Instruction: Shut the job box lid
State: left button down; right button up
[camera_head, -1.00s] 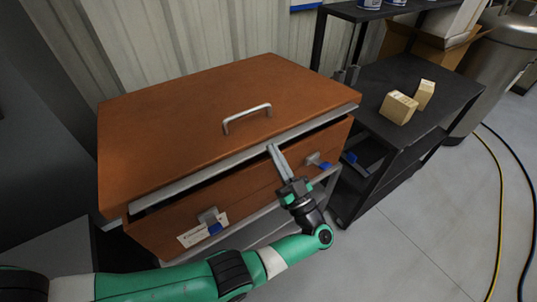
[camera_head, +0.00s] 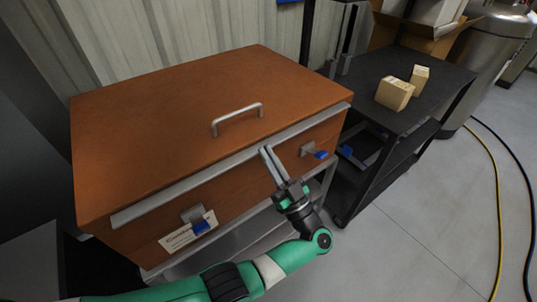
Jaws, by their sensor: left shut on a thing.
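The job box (camera_head: 240,175) is orange-brown and stands on a grey frame. Its lid (camera_head: 170,110) has a metal handle (camera_head: 238,118) on top and a grey metal strip along the front edge. The lid lies down on the box with no dark gap showing at the front. My left gripper (camera_head: 267,152) is at the middle of the front strip, its fingers shut on the lid's edge. The fingertips overlap the strip, so the exact contact is hard to see. Two latches with blue tabs, left (camera_head: 201,227) and right (camera_head: 320,154), hang on the front. My right gripper is out of view.
A black shelf cart (camera_head: 435,92) stands right of the box, with two pale wooden blocks (camera_head: 394,93) on top. A cardboard box (camera_head: 420,37) and a metal tank (camera_head: 490,50) are behind it. Yellow and black hoses cross the open floor (camera_head: 420,210) at right.

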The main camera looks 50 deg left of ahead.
pick_arm(q)
jog(key=d+f+b, duration=0.1)
jog(key=d+f, duration=0.1)
jog(key=d, duration=0.5)
jog(key=shift+d+f+b, duration=0.15)
jog(key=shift+d+b, duration=0.15)
jog(key=shift+d, duration=0.1)
